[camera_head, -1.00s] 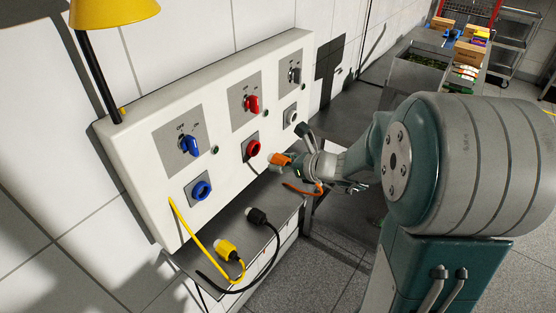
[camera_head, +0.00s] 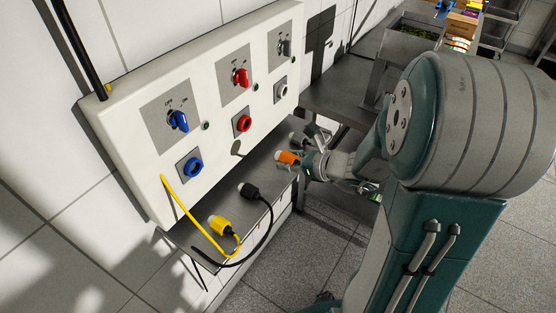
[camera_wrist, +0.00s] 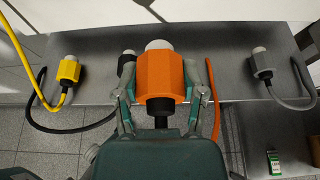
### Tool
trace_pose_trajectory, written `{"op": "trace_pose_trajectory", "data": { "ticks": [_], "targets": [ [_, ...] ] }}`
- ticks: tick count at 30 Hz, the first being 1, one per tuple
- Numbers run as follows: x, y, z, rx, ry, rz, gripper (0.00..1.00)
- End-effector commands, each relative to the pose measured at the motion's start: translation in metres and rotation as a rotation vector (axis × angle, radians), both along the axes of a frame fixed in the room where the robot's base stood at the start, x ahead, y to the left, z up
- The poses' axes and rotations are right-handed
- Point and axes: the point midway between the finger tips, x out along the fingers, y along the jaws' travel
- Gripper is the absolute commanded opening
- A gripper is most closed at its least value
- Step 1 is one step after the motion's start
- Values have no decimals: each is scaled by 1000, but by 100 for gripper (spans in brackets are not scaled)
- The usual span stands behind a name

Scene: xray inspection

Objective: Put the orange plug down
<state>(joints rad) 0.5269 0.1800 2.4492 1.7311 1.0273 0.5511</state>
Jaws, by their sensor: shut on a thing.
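The orange plug (camera_head: 287,157) has a pale rounded tip and is held in my gripper (camera_head: 302,152), in front of the wall panel and over the right part of the metal shelf (camera_head: 228,226). In the wrist view the orange plug (camera_wrist: 160,78) fills the middle, with the fingers of my gripper (camera_wrist: 160,88) closed on both its sides. Its orange cable (camera_wrist: 214,95) shows right of the fingers. The plug looks a little above the shelf; the exact gap cannot be told.
A yellow plug (camera_head: 221,225) and a black plug (camera_head: 247,190) lie on the shelf to the left. A grey plug (camera_wrist: 262,62) lies at the right in the wrist view. The panel (camera_head: 130,133) carries blue, red and grey sockets. Bare shelf shows between the plugs.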

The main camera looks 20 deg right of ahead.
Motion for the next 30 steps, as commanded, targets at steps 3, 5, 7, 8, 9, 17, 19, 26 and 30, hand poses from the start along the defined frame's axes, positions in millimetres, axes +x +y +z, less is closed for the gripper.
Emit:
{"op": "trace_pose_trajectory", "data": {
  "ticks": [3,5,7,8,9,17,19,26,30],
  "targets": [
    [23,-2,-11,2,2,2,0],
    [34,-3,-16,2,2,2,0],
    [47,-5,-22,1,2,1,0],
    [53,-6,-25,1,2,1,0],
    [61,-6,-29,1,2,1,0],
    [89,-10,-66,1,2,0,0],
    [95,-11,-72,2,1,0,0],
    [107,-12,-89,2,1,0,0],
    [105,-12,-109,3,2,-1,0]
  ]
}}
